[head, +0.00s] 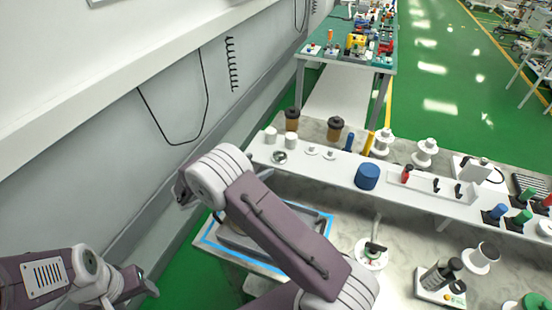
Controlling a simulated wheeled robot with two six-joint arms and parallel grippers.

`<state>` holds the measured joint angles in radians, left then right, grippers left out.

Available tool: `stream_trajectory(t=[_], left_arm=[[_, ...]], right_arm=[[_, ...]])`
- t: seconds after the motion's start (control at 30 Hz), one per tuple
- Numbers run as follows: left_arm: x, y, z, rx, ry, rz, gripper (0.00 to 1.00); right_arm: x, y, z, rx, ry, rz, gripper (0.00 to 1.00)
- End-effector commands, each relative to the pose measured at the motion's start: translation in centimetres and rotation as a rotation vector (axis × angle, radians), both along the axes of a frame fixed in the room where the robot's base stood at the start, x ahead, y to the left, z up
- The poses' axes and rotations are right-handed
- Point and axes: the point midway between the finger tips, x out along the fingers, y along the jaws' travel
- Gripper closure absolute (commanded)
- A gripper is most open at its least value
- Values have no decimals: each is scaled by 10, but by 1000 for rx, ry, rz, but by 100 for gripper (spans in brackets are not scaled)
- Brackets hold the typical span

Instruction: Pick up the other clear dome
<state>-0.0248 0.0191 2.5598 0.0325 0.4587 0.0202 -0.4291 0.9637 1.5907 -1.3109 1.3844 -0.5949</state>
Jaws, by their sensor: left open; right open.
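No clear dome can be picked out with certainty. A small shiny round piece (280,157) lies at the left end of the white shelf, beside two small white discs with knobs (320,152); I cannot tell whether any of these is a dome. My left gripper (143,284) is open and empty at the lower left, over the green floor, away from the bench. My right arm crosses the middle of the view. Its gripper (182,192) is at the far end near the wall, partly hidden by the wrist, open, with nothing seen in it.
A grey tray (233,238) inside blue tape is partly hidden under my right arm. The white shelf (335,170) carries white spools, a blue cylinder (367,176) and small parts. Brown-capped jars (335,127) stand behind. The wall is close on the left.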

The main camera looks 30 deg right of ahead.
Motion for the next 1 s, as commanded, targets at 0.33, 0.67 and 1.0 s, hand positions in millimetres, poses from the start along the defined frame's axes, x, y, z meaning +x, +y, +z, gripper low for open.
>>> stream_trajectory(t=[0.33, 0.67, 1.0], left_arm=[[0, 0, 10, 0, 0, 0, 38], [0, 0, 24, 0, 0, 0, 38], [0, 0, 23, 0, 0, 0, 38]], right_arm=[[10, -36, -10, 1, 1, -3, 20], [22, -80, -24, 1, 1, -4, 20], [24, -82, -25, 1, 0, -2, 51]])
